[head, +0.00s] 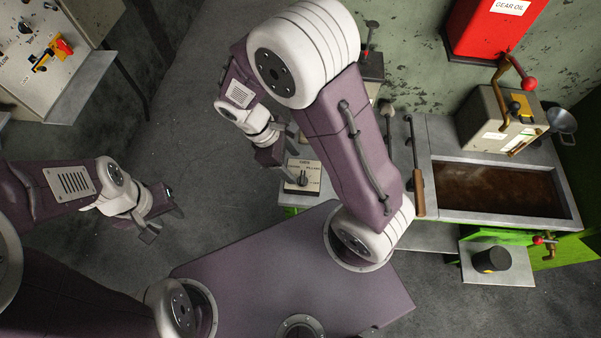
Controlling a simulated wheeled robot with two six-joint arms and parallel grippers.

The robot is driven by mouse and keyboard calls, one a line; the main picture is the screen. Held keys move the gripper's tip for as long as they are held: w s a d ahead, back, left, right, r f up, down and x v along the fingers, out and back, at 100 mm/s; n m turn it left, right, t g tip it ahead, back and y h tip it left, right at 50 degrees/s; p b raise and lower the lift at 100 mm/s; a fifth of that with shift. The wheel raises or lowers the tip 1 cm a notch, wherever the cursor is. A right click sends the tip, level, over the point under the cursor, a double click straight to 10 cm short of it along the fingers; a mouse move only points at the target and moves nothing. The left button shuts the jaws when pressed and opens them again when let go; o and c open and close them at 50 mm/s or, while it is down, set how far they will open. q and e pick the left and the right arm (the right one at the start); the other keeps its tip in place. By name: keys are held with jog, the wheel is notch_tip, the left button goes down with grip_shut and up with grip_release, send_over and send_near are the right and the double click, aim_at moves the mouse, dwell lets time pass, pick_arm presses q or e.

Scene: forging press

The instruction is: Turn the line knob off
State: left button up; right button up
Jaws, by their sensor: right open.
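A small box with a pale labelled face (304,175) stands near the middle and carries a dark rotary knob (303,179). Its printing is too small to read surely, so I cannot confirm that this is the line knob or which setting it points to. My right gripper (283,147) is open and empty, just above and left of this box in the picture, apart from the knob. My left gripper (165,213) is open and empty over the floor at the left.
A control panel (30,60) with knobs and a red-orange switch (64,47) is at the upper left. A tank of brown liquid (500,188), a lever box (495,120) and a red oil container (490,30) are at the right. My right arm hides part of the bench.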

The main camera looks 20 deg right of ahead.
aim_at(302, 177)
jog(key=f, duration=0.2)
jog(key=d+f, duration=0.1)
jog(key=f, duration=0.2)
jog(key=shift+w+d+f, duration=0.15)
jog(key=shift+d+f, duration=0.05)
jog(key=shift+f, duration=0.1)
jog(key=shift+s+x, duration=0.2)
jog(key=shift+x, duration=0.85)
jog(key=shift+s+d+f, duration=0.15)
jog(key=shift+d, duration=0.05)
jog(key=shift+a, duration=0.1)
jog(key=shift+c, duration=0.6)
jog(key=c, duration=1.3)
pick_arm(q)
jog(key=shift+w+a+f, duration=0.15)
jog(key=shift+w+f, duration=0.2)
jog(key=shift+w, duration=0.25)
pick_arm(e)
jog(key=shift+o, duration=0.2)
